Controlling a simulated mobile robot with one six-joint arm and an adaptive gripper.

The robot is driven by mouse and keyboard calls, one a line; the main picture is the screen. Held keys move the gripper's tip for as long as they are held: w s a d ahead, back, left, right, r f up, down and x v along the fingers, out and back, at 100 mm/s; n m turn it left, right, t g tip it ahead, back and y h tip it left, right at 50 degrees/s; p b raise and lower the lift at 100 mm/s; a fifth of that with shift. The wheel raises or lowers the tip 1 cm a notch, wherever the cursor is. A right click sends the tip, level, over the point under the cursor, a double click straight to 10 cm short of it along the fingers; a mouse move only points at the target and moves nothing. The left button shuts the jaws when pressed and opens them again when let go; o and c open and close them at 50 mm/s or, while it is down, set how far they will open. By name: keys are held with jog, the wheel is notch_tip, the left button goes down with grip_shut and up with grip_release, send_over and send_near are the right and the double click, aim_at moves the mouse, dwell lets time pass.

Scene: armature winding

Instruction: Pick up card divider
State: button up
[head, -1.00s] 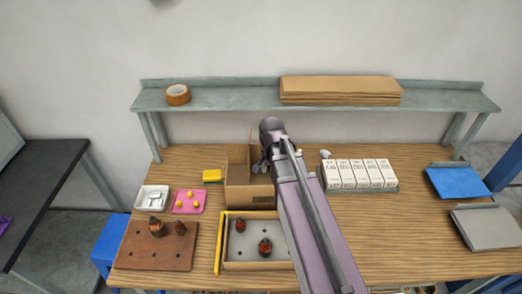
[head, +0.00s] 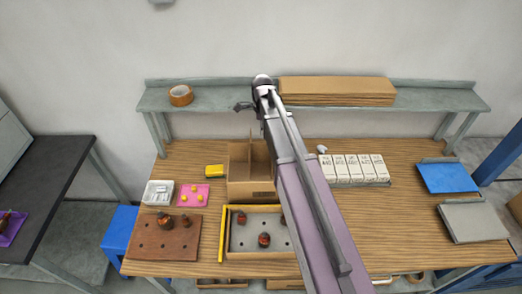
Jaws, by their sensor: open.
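An open cardboard box (head: 250,190) stands on the wooden bench, left of my arm. An upright thin card panel (head: 262,158) shows in its opening; I cannot tell whether it is the card divider or a flap of the box. My gripper (head: 241,106) is small and dark at the end of my arm, above the box and in front of the shelf edge. It is open, with nothing visible in it. My arm hides part of the bench to the right of the box.
White cartons (head: 352,168) stand right of my arm. A wooden-edged tray (head: 245,237) with dark parts lies before the box. Bare bench shows at right front.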

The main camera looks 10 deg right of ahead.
jog(key=shift+w+r, duration=0.15)
jog(key=shift+w, duration=0.05)
jog(key=shift+f, duration=0.2)
notch_tip(320, 180, down, 8)
jog(key=b, duration=0.8)
jog(key=shift+f+b, duration=0.15)
jog(key=shift+b, duration=0.15)
jog(key=shift+f, duration=0.15)
dwell(0.4)
jog(key=b, duration=0.5)
send_over(261, 162)
jog(key=shift+f, duration=2.45)
grip_shut()
